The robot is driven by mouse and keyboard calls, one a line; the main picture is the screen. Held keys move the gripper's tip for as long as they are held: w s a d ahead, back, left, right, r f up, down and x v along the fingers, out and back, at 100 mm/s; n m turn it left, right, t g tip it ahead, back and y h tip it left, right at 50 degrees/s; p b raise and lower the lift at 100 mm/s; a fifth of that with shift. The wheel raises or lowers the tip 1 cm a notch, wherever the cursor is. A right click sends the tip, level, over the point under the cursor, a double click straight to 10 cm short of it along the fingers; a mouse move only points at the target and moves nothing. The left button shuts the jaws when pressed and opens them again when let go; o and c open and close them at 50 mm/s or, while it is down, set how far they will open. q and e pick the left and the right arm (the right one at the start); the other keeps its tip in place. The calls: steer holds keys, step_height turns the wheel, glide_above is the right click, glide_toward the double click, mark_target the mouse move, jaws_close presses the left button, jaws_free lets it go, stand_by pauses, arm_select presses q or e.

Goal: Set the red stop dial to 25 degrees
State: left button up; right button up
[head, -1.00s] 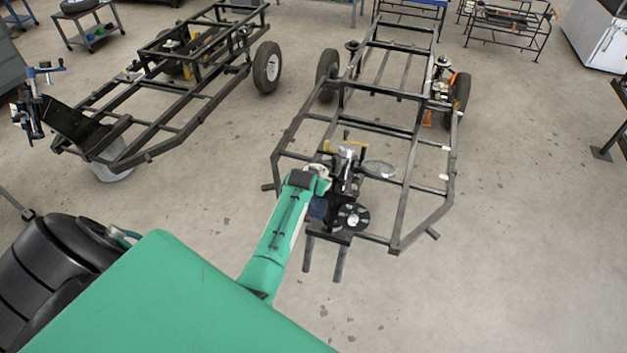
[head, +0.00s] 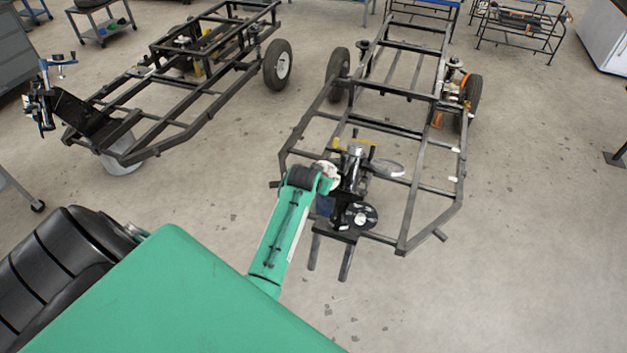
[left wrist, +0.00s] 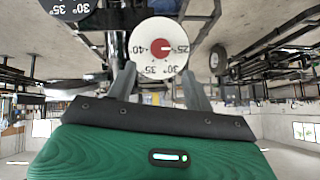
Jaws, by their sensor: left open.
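The stop dial is a round white plate (left wrist: 172,32) with black numbers, upside down in the left wrist view. Its small red centre (left wrist: 158,46) lies just beyond my fingertips. The labels 25°, 30°, 35° and 40 are legible. A thin mark on the red centre seems to point right, towards 25°, but it is too small to be sure. My left gripper (left wrist: 160,76) is open, its two fingers on either side of the dial's lower edge; I cannot tell whether they touch it. In the head view my left gripper (head: 333,178) is at the bench tool, its fingers unclear. My right gripper is out of view.
A black disc (left wrist: 72,6) with 30° and 35° labels is at the upper left. In the head view a black slotted disc (head: 362,217) and grey round plate (head: 384,168) are close to my wrist. A tubular chassis (head: 455,205) surrounds the tool.

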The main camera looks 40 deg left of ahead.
arm_select(q)
steer(key=shift+b+v, duration=0.35)
steer(key=shift+v, duration=2.65)
steer(key=shift+d+f, duration=0.1)
steer(key=s+d+f+m+g+h, duration=0.1)
steer(key=s+d+f, duration=0.2)
steer(key=f, duration=0.7)
steer(key=s+d+f+m+g, duration=0.1)
steer(key=s+d+f, duration=0.15)
steer(key=f, duration=0.75)
steer(key=s+d+f+g+h, duration=0.1)
steer(key=s+d+f, duration=0.1)
steer(key=s+f, duration=0.45)
steer(key=s+d+f+g, duration=0.15)
steer(key=s+f, duration=0.25)
steer(key=f, duration=0.5)
steer(key=s+d+f+g, duration=0.1)
steer(key=s+f, duration=0.4)
steer(key=s, duration=0.6)
steer(key=s+f+m+g, duration=0.1)
steer(key=s+f, duration=0.4)
steer(key=s, duration=0.7)
steer(key=s+d+f+g, duration=0.1)
steer(key=s+f, duration=0.5)
steer(key=s, duration=0.6)
steer(key=shift+d+m+h, duration=0.3)
steer(key=shift+h, duration=0.1)
steer(key=shift+w, duration=0.1)
